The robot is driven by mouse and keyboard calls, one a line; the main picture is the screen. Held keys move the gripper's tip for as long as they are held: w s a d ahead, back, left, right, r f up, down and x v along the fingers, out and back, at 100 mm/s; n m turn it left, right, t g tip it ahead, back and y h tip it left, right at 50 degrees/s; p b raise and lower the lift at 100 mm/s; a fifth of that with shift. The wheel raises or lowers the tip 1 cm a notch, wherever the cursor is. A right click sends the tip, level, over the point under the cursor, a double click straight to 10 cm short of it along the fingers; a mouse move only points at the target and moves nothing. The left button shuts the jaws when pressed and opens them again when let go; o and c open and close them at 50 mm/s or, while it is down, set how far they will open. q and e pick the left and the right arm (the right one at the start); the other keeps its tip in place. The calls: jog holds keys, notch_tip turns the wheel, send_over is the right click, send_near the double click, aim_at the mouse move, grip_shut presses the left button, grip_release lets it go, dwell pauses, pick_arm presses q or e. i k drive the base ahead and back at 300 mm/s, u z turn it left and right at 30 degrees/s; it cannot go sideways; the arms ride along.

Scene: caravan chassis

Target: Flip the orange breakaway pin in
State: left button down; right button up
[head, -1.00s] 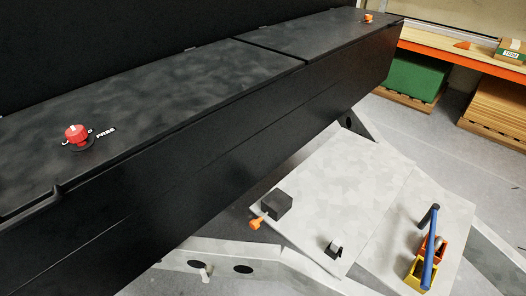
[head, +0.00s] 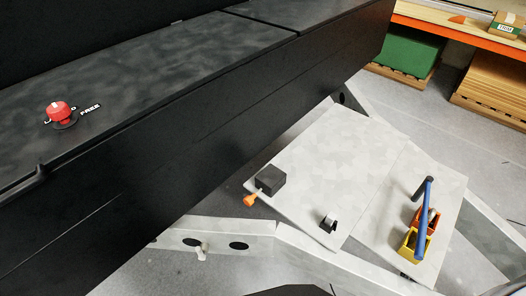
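The orange breakaway pin (head: 250,200) sticks out on a thin rod from the lower left side of a small black box (head: 270,179). The box sits at the left edge of a light grey plate (head: 335,160) on the chassis. The pin's orange end hangs just beyond the plate edge. Neither gripper shows in the head view. A dark shape enters at the bottom edge, too cut off to tell whether it is part of my arm.
A long black body with a red knob (head: 60,112) rises on the left, close to the pin. A small black-and-white fitting (head: 328,221) and a blue lever (head: 424,222) over orange and yellow blocks stand right of it. Pallets and an orange-edged shelf (head: 462,36) are behind.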

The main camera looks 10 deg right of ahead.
aim_at(248, 201)
jog(key=z, duration=0.85)
jog(key=k, duration=1)
jog(key=u, duration=1.45)
jog(key=i, duration=0.5)
